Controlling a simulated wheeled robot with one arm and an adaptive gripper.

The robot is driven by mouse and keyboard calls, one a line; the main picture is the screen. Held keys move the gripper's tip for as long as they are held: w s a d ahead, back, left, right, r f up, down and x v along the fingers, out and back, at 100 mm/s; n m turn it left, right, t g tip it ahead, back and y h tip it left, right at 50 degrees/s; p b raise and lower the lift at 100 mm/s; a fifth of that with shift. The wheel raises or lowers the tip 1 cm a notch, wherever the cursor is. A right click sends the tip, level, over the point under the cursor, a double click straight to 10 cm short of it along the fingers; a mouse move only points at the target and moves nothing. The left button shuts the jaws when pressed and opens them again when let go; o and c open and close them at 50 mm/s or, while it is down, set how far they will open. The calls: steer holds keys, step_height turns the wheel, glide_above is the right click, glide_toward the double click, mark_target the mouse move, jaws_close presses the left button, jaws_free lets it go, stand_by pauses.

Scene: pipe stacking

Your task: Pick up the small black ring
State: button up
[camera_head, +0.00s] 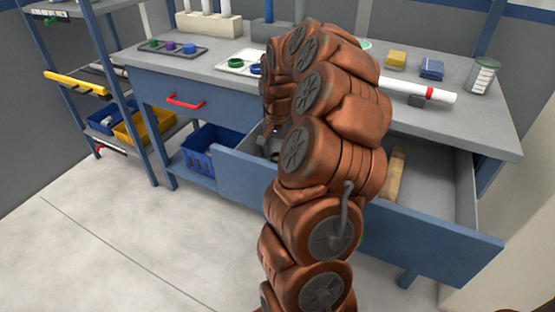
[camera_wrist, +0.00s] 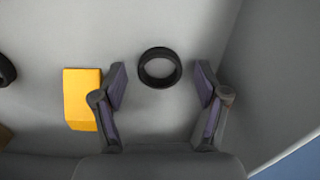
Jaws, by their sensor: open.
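A black ring (camera_wrist: 160,83) lies flat on the grey drawer floor in the wrist view. My gripper (camera_wrist: 161,68) is open and empty, with one finger to the left of this ring and one to the right. The ring appears between the fingertips, with a gap on each side; the height of the fingers above it is hard to judge. Part of another black ring (camera_wrist: 6,71) shows at the left edge. In the head view, my arm hides the rings, and only a small part of the gripper shows inside the open drawer (camera_head: 430,233).
A yellow block (camera_wrist: 82,99) lies just left of my left finger. The drawer's grey side wall rises on the right in the wrist view. In the head view, a wooden block (camera_head: 396,176) lies in the drawer's right part, below the workbench top (camera_head: 345,110).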

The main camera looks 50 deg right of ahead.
steer(key=shift+c, duration=0.2)
steer(key=c, duration=0.8)
steer(key=shift+r, duration=0.15)
step_height(320, 180, up, 19)
steer(key=p, duration=0.5)
steer(key=shift+a, duration=0.1)
stand_by(0.5)
